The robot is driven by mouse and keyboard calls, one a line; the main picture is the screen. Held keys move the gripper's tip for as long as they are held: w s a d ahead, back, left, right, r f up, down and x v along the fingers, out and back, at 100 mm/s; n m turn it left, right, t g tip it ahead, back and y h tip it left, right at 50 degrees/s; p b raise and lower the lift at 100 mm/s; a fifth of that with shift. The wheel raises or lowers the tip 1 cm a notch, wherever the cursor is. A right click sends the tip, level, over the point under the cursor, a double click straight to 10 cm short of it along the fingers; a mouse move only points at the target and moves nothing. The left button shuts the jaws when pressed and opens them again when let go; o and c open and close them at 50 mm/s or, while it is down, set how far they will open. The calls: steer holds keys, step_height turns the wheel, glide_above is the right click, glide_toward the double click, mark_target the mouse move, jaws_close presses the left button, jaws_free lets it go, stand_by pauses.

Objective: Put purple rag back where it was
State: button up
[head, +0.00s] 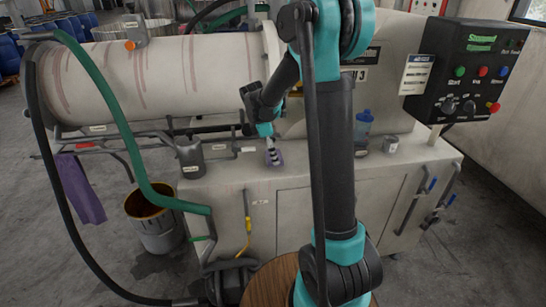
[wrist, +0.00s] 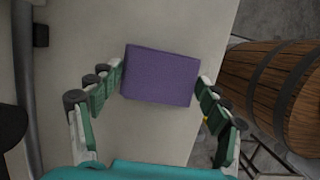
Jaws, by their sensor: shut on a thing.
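A purple folded block, which looks like the purple rag (wrist: 161,75), is between the two fingers of my gripper (wrist: 160,88) in the wrist view, with the fingertips against its left and right sides. In the head view my gripper (head: 272,152) points down just over the pale cabinet top (head: 225,172), and a bit of the purple rag (head: 275,162) shows at its tips. I cannot tell whether the rag touches the top. Another purple cloth (head: 80,188) hangs from the pipe at the left.
A grey canister (head: 190,158) stands left of my gripper. A blue bottle (head: 364,124) and a small grey cup (head: 391,144) stand to the right. A bucket (head: 154,218) is on the floor. A wooden barrel (wrist: 270,85) stands beside the cabinet edge. The cabinet top around the rag looks clear.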

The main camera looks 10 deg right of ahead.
steer(key=shift+f, duration=0.85)
steer(key=o, duration=1.2)
steer(key=shift+f, duration=0.15)
steer(key=v, duration=1.2)
steer(key=s+d+f+m+t+y, duration=0.1)
steer(key=s+d+f+m, duration=0.1)
steer(key=s+f+m, duration=0.2)
steer(key=s+d+f+m+t+y, duration=0.1)
steer(key=s+d+f+m, duration=0.2)
steer(key=s+m, duration=0.5)
steer(key=s+d+f+m+t+y, duration=0.1)
steer(key=s+f+m, duration=0.5)
steer(key=s, duration=0.7)
steer(key=shift+d+f+t, duration=0.1)
steer(key=shift+d+t, duration=0.5)
steer(key=shift+d, duration=0.25)
